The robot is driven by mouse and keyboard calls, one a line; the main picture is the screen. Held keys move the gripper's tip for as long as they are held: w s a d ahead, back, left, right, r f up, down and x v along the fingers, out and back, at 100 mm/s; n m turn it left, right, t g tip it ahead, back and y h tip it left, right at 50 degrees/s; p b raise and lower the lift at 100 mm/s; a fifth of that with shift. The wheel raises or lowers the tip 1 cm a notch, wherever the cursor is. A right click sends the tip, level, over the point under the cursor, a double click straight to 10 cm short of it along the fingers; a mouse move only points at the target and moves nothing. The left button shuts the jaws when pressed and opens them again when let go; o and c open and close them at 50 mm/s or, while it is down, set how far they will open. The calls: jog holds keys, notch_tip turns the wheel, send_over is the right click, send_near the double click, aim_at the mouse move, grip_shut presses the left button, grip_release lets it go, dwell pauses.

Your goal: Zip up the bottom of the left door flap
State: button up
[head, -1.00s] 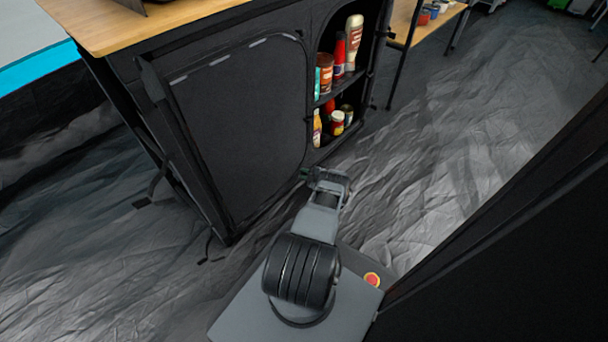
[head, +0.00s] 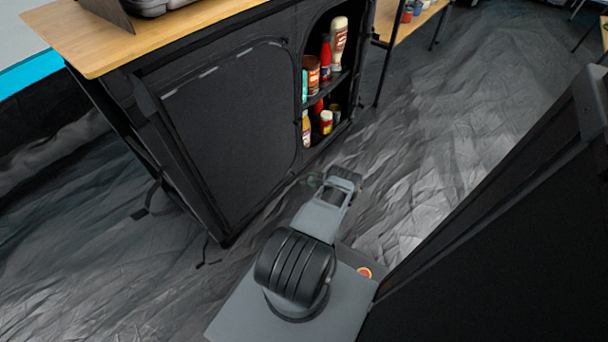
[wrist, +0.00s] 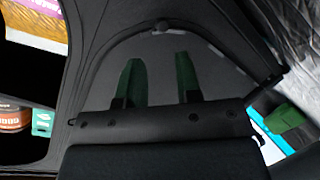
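The left door flap (head: 225,130) is a black fabric panel on the front of the camp cabinet, with a rounded seam and light grey dashes along its top. It hangs flat over its opening. In the wrist view the dark flap (wrist: 222,78) fills the middle, under a curved seam with small pale marks. A zip slider cannot be made out in either view. My gripper (wrist: 160,82) shows two green fingers apart with nothing between them, in front of the flap. In the head view my gripper (head: 318,182) is low, near the cabinet's bottom right, its fingers mostly hidden.
Open shelves right of the flap hold bottles and jars (head: 326,122). The wooden countertop (head: 180,35) overhangs above. A large black panel (head: 510,240) stands close on the right. Wrinkled grey floor (head: 450,130) lies clear beyond the cabinet.

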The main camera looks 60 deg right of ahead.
jog(key=shift+p+v, duration=0.35)
jog(key=shift+v, duration=1.65)
